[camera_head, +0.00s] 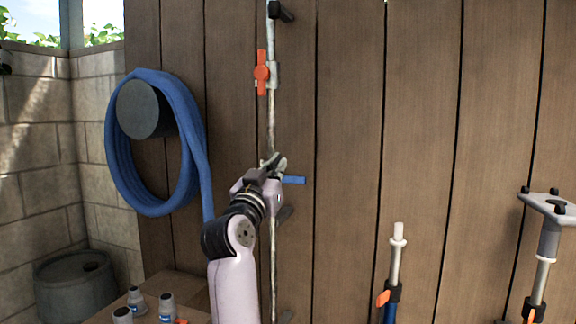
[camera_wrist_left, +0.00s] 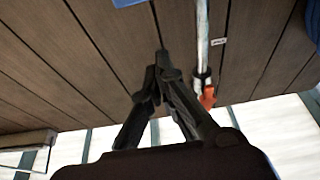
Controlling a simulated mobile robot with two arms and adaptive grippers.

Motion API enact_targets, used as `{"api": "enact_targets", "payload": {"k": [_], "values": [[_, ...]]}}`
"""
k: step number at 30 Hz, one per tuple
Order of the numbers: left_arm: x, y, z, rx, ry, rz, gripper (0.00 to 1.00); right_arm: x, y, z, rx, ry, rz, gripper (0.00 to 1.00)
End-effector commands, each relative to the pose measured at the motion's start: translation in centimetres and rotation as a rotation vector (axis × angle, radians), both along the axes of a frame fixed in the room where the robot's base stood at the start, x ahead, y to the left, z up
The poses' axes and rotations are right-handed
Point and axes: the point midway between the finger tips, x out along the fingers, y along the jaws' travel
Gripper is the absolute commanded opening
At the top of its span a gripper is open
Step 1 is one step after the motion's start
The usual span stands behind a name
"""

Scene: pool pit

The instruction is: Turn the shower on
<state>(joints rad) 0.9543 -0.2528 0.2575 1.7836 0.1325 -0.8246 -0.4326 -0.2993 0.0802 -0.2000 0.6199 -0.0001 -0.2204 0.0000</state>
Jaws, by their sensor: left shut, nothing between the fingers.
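The shower is a thin metal pipe (camera_head: 271,125) running up the plank wall. An orange valve handle (camera_head: 262,72) stands upright along the upper pipe. A blue lever (camera_head: 294,180) sticks out sideways to the right, lower on the pipe. My left gripper (camera_head: 273,162) is shut and empty in front of the pipe, below the orange handle and beside the blue lever; contact cannot be told. In the left wrist view its fingers (camera_wrist_left: 158,75) point toward the wall, with the pipe (camera_wrist_left: 203,35) and orange handle (camera_wrist_left: 207,98) to their right. The right gripper is not in view.
A coiled blue hose (camera_head: 118,165) hangs on a dark round holder (camera_head: 143,109) at left. Small bottles (camera_head: 167,306) stand on a wooden surface at lower left, near a grey barrel (camera_head: 72,290). Poles (camera_head: 394,265) lean at right. The wall's upper right is bare.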

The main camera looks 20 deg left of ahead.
Motion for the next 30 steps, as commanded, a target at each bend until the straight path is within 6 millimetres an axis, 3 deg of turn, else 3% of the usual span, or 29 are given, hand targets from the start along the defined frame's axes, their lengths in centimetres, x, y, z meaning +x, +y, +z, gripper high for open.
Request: {"api": "enact_targets", "payload": {"k": [1, 10, 13, 18, 30], "values": [[1.1, -0.1, 1.0, 0.0, 0.003, -0.002, 0.0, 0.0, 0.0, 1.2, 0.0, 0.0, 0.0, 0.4], [6.5, -0.2, 2.8, -0.001, 0.002, -0.001, 0.0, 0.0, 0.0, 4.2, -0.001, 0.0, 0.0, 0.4], [6.5, -0.2, 0.6, -0.001, 0.006, 0.0, 0.0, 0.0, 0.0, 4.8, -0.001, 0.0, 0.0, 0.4], [6.4, -0.3, -1.1, -0.001, 0.002, -0.001, 0.0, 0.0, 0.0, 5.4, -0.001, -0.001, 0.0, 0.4], [6.3, -0.3, -1.8, 0.0, 0.0, -0.001, 0.0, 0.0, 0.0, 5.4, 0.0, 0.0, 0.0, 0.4]]}}
